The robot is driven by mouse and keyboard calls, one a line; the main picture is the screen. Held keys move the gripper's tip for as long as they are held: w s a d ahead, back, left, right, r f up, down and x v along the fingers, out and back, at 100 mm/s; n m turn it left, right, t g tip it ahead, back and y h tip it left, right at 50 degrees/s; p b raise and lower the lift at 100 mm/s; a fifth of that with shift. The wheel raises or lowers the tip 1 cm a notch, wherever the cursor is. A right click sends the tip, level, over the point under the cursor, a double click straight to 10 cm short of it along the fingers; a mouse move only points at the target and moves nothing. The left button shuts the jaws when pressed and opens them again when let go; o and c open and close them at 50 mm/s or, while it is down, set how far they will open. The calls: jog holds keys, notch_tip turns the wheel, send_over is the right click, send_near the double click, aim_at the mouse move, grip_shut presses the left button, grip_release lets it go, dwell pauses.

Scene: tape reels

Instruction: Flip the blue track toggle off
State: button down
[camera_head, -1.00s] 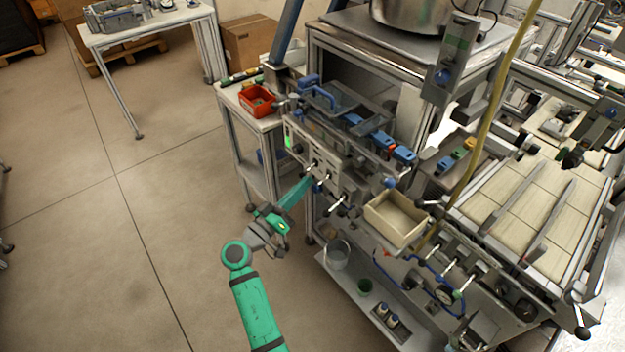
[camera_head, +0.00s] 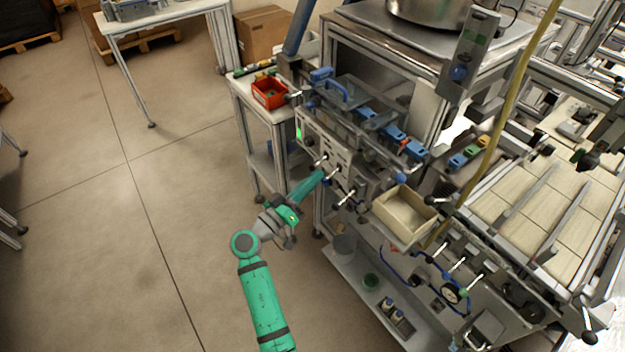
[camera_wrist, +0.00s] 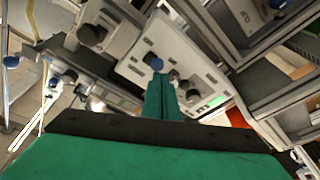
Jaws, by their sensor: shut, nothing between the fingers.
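A pale control panel (camera_head: 322,142) with a lit green display is on the front of the machine, with several levers below it. My gripper (camera_head: 323,174) reaches up to the panel's lower part, its green fingers close to the levers. In the wrist view the shut, empty fingers (camera_wrist: 161,82) point at the panel face (camera_wrist: 148,45). A small blue-tipped toggle (camera_wrist: 155,63) stands just beyond the fingertips, slightly left of them. I cannot tell whether they touch. A dark knob or lever end shows beside the fingertips. The toggle's on or off position is not clear.
A red bin (camera_head: 268,94) sits on a side table to the left of the machine. A beige open tray (camera_head: 404,213) juts out right of the panel. A lower shelf (camera_head: 378,300) holds small containers. The floor (camera_head: 90,230) on the left is clear.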

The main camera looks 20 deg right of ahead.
jog(key=w+a+r+v, duration=0.1)
jog(key=w+v, duration=0.1)
jog(key=v, duration=0.8)
jog(key=s+a+f+n+t+y, duration=0.1)
jog(key=s+f+n+y, duration=0.2)
jog(key=s+f+y, duration=0.5)
jog(key=s+f+n+t+y, duration=0.15)
jog(key=s+f+n, duration=0.25)
jog(key=f, duration=0.8)
jog(key=s+a+f+y, duration=0.3)
jog(key=s, duration=0.4)
jog(key=s+a+n+y, duration=0.1)
jog(key=s+a+y, duration=0.2)
jog(key=s, duration=0.5)
jog(key=s+r+m+t+y, duration=0.2)
jog(key=s+r, duration=1.2)
jog(key=r, duration=0.2)
jog(key=shift+a+m+t, duration=0.35)
jog(key=shift+a+m, duration=0.05)
jog(key=shift+s+r, duration=0.1)
jog(key=shift+r, duration=0.1)
